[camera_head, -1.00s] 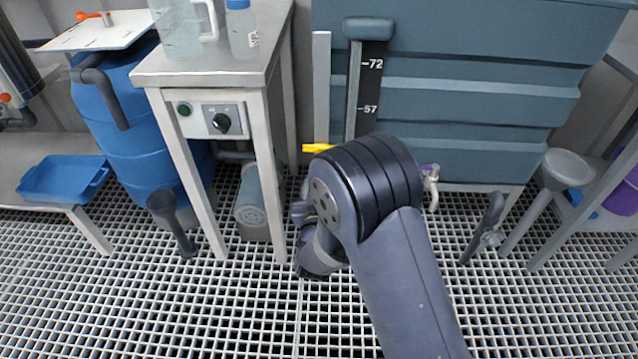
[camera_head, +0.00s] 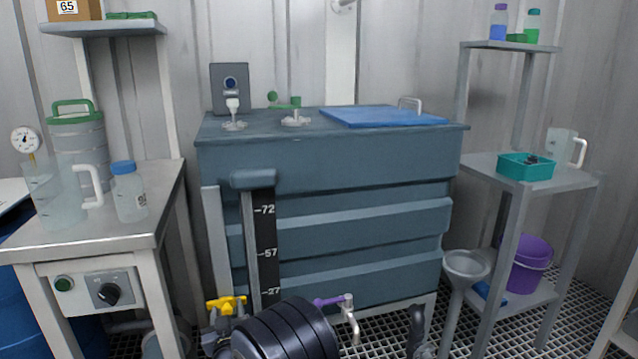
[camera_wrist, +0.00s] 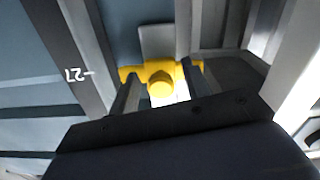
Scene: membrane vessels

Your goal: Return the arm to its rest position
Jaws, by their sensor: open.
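My arm (camera_head: 285,332) is folded low in the head view, in front of the blue-grey tank (camera_head: 345,180). My gripper (camera_wrist: 160,82) shows in the wrist view with two dark fingers apart and nothing clamped. A yellow valve handle (camera_wrist: 160,78) lies just beyond and between the fingertips; whether they touch it I cannot tell. In the head view the yellow handle (camera_head: 226,304) is at the tank's lower left, beside my arm. My gripper is not clearly seen there.
A steel bench (camera_head: 95,230) with a jug and a blue-capped bottle stands at left. A purple-handled tap (camera_head: 345,305) is close right of my arm. A grey funnel (camera_head: 466,265) and a shelf rack (camera_head: 575,181) stand further right.

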